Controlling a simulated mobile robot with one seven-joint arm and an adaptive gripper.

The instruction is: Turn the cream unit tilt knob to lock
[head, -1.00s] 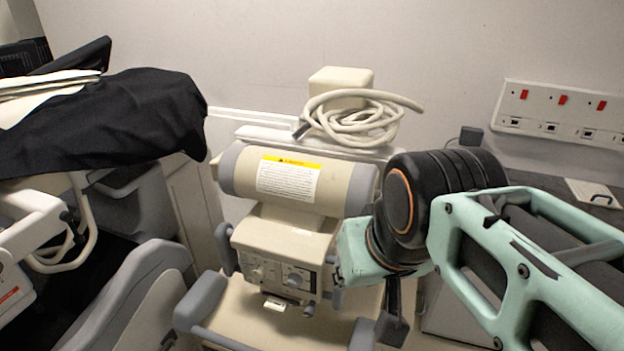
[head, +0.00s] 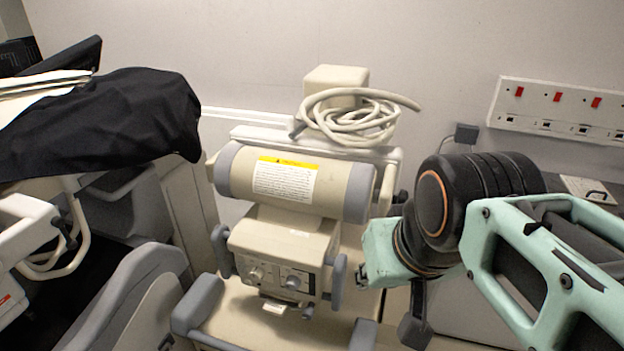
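The cream unit (head: 285,240) stands in the middle of the head view, with a grey-ended cylinder across its top. Its control box carries a light knob (head: 255,274) and a grey knob (head: 293,281) on the front, and grey side handles or knobs at its right (head: 338,282) and left (head: 223,250). I cannot tell which is the tilt knob or its setting.
A coiled cream cable (head: 360,118) lies on top of the unit by the wall. A black cover (head: 110,125) drapes over equipment at the left. A socket panel (head: 560,110) is on the wall at right. A grey armrest-like part (head: 125,300) stands front left.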

